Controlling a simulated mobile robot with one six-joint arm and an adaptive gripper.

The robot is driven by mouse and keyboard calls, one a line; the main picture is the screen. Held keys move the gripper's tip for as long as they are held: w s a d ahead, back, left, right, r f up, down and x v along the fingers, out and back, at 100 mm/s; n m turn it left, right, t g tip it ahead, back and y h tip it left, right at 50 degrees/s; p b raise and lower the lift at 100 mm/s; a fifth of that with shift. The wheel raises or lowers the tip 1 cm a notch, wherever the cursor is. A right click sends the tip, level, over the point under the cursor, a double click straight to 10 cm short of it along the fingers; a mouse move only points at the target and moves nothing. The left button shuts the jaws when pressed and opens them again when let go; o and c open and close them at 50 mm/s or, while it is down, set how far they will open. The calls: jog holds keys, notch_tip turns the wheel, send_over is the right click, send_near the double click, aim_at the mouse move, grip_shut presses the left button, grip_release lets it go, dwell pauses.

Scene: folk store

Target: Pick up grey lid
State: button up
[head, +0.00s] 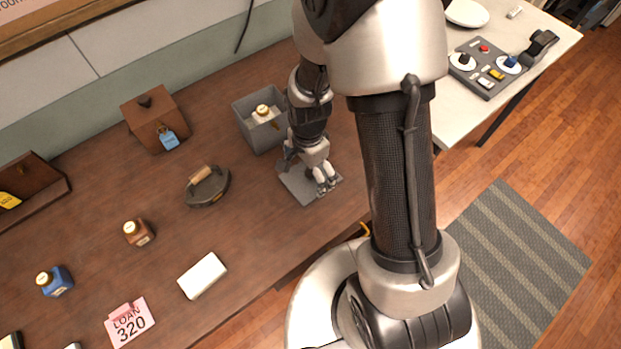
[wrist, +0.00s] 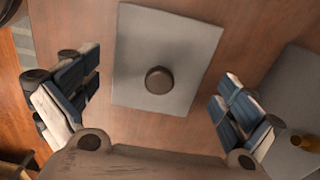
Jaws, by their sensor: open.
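The grey lid (head: 300,188) is a flat rectangular plate lying on the brown wooden table.
An open grey box (head: 243,122) with a small bottle (head: 263,110) inside stands behind the lid. A brown box (head: 155,118), a dark handled object (head: 208,188) and a white block (head: 202,276) are on the table to the left. The table's front edge is close.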

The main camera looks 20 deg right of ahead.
notch_tip(320, 180, down, 2)
jog(key=shift+w, duration=0.1)
jog(key=shift+r, duration=0.1)
jog(key=shift+c, duration=0.6)
jog(key=c, duration=1.3)
